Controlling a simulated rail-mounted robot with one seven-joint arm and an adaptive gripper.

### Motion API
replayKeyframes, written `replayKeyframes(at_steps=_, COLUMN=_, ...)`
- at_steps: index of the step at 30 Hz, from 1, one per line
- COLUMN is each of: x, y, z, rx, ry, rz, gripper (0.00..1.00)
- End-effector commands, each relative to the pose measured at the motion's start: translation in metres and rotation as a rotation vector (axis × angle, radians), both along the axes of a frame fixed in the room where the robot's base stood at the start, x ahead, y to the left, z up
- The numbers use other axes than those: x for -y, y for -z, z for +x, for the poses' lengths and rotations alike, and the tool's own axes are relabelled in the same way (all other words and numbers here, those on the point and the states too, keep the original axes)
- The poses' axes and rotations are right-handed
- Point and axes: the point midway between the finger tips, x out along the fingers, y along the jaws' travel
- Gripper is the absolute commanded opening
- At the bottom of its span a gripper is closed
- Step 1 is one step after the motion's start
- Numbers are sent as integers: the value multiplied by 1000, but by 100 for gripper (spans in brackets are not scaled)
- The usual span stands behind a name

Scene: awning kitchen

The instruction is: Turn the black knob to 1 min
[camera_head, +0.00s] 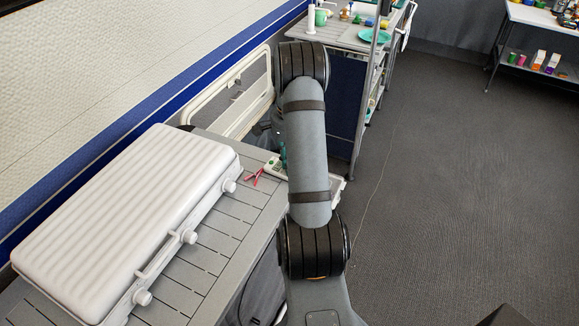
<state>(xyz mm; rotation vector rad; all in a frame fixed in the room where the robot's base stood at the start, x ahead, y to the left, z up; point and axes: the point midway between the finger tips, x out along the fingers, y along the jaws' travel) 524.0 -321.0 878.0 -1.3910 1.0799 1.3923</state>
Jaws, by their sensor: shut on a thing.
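No black knob shows in the head view. A small pale device with green parts (274,166) lies on the slatted table, partly covered by my arm; I cannot make out a dial or minute marks on it. My arm rises through the middle of the picture and bends down behind itself at the top. A dark grey piece, perhaps my wrist, shows beside an upright pale-framed panel (236,88). My gripper's fingers are hidden behind the arm, so their hold does not show.
A closed white ribbed case (125,222) with pale round knobs covers much of the slatted grey table (222,238). A pink item (254,178) lies near the device. A counter with a green plate (374,36) stands behind. The right floor is clear.

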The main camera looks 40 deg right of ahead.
Motion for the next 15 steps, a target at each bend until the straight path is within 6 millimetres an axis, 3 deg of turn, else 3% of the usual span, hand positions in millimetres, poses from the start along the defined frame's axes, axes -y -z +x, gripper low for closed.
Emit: replayKeyframes(at_steps=15, x=0, y=-1, z=1, rx=3, ry=40, rz=-2, gripper=0)
